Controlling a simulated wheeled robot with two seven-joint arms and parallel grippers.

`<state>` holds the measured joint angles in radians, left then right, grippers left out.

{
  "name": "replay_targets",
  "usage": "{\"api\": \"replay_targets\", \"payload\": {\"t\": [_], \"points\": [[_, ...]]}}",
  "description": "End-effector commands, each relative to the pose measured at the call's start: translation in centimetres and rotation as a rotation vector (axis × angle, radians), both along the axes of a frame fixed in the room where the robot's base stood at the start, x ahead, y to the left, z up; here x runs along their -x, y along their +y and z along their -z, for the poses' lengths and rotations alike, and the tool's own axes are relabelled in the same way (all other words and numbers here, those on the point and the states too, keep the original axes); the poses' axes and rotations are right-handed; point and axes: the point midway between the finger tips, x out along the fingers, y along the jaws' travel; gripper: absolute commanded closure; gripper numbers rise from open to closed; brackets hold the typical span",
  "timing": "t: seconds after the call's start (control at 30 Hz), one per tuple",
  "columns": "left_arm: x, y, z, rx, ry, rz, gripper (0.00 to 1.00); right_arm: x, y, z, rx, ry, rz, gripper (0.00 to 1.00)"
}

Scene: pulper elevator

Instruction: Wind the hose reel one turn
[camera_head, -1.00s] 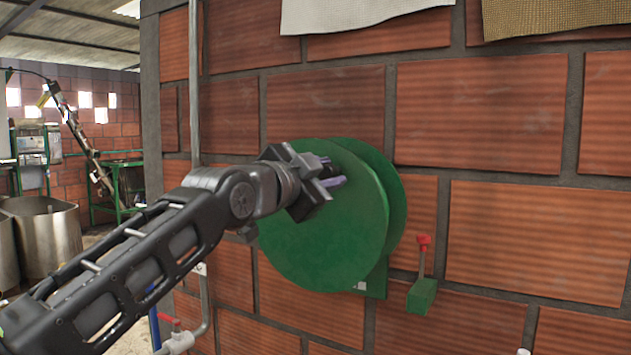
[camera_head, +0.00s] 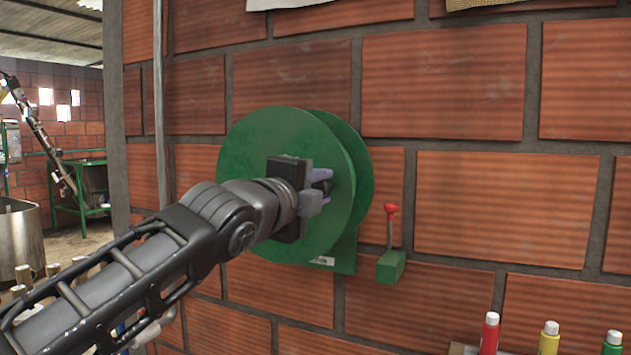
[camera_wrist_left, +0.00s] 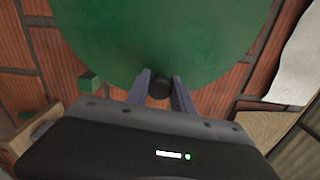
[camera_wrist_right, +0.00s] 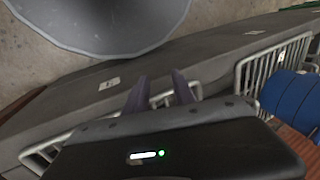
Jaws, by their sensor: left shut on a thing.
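The green hose reel (camera_head: 245,150) is fixed to the brick wall, its round front disc facing me. My left gripper (camera_head: 322,187) is in front of the disc, right of its middle. It is shut on the dark crank handle, which is mostly hidden in the head view. In the left wrist view the handle (camera_wrist_left: 159,88) sits between the two fingers, with the green disc behind it. My right gripper (camera_wrist_right: 160,85) shows only in its own wrist view, with its fingers apart and nothing between them.
A small green box with a red-knobbed lever (camera_head: 391,262) is on the wall right of the reel. Red, yellow and green bottles (camera_head: 489,335) stand at the lower right. A grey pipe (camera_head: 158,110) runs up the wall at left. The right wrist view shows a blue drum (camera_wrist_right: 295,98).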

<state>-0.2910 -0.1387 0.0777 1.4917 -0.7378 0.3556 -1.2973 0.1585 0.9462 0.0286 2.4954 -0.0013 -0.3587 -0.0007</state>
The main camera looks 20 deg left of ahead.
Motion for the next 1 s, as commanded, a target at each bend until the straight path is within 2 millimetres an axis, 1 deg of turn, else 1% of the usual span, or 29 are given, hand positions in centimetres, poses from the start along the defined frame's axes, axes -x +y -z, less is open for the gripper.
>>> {"api": "replay_targets", "payload": {"t": [0.03, 0.23, 0.73, 0.77, 1.0], "points": [[-0.02, -0.09, 0.58, -0.025, 0.001, 0.001, 1.0, 0.0, 0.0, 0.25, 0.0, 0.0, 0.0, 0.69], [-0.02, -0.13, 1.24, -0.095, -0.01, 0.001, 1.0, 0.01, -0.01, 0.47, 0.0, 0.0, 0.0, 0.69], [-0.04, -0.14, 1.45, -0.115, -0.012, 0.002, 1.0, 0.0, 0.0, 0.49, 0.0, 0.0, 0.0, 0.69], [-0.04, -0.14, 1.45, -0.114, -0.012, 0.002, 0.69, 0.0, 0.0, 0.49, 0.0, 0.0, 0.0, 0.69], [-0.03, -0.11, 1.36, -0.115, -0.014, 0.001, 0.5, 0.0, -0.01, 0.48, 0.0, 0.0, 0.0, 0.69]]}}
